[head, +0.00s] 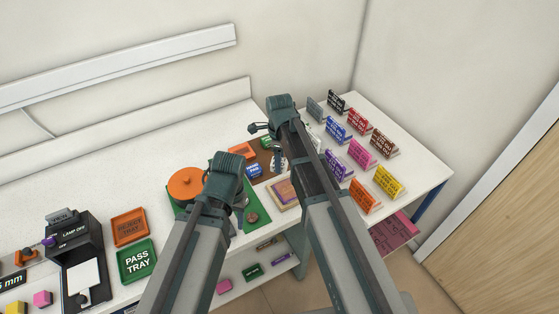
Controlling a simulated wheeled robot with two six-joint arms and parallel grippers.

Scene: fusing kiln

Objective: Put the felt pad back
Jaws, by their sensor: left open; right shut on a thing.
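My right gripper (278,163) points down over the table behind the brown board (265,172). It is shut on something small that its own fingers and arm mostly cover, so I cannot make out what. My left gripper (241,200) is open and mostly hidden behind its own arm, near the green mat (250,224). I cannot pick out a felt pad with certainty. A round orange lid or disc (185,185) rests on the green mat.
The brown board bears an orange block (243,151) and a blue block (254,171). Several coloured sign holders, among them a yellow one (388,182), stand at the right. A lower shelf holds small pieces.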

